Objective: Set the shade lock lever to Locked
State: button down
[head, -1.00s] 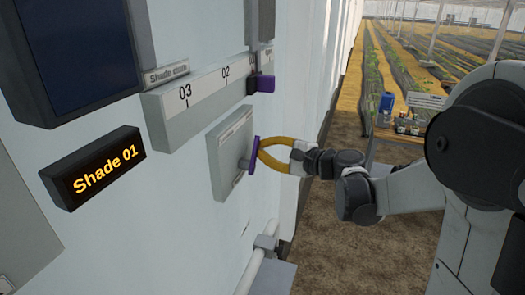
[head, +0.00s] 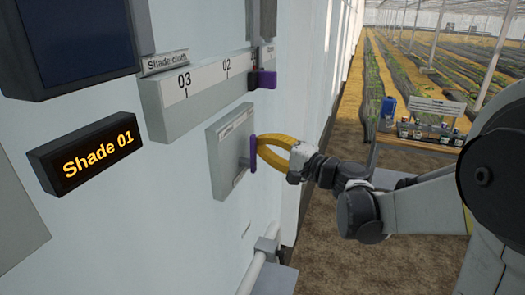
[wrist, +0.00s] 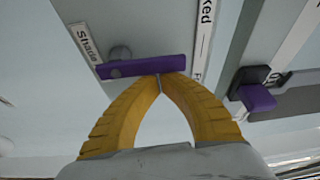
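The shade lock lever is a purple bar (head: 253,153) on a pale plate (head: 217,160) fixed to the wall. In the wrist view the lever (wrist: 140,67) lies nearly level in the picture, its round pivot near its left part. Its right end points toward a white strip (wrist: 203,40) with a partly visible word ending in "ked". My gripper (head: 259,142) has yellow fingers with the tips together at the lever. In the wrist view the gripper tips (wrist: 160,78) meet at the bar's lower edge, right of its middle; firm contact cannot be told.
A second purple handle (head: 264,80) sits on the numbered shade cloth scale (head: 205,97) above. A display (head: 85,153) reads "Shade 01". A pipe (head: 258,265) runs along the wall below. A bench with pots (head: 425,138) stands farther back.

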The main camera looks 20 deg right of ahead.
jog(key=n, duration=0.1)
jog(key=s+a+n+b, duration=0.1)
jog(key=s+n+y+b, duration=0.1)
jog(key=n, duration=0.1)
jog(key=shift+a+r+t, duration=0.25)
jog(key=shift+r+t, duration=0.05)
jog(key=shift+t, duration=0.1)
dwell(0.4)
jog(key=shift+w+d+r+p, duration=0.25)
jog(key=shift+w+d+r, duration=0.15)
jog(key=shift+w+r, duration=0.2)
jog(key=shift+w+d+r+p, duration=0.2)
jog(key=shift+w+d+r, duration=0.25)
jog(key=shift+w, duration=0.2)
jog(key=v, duration=1)
jog(key=shift+d+f, duration=0.15)
jog(key=shift+f, duration=0.05)
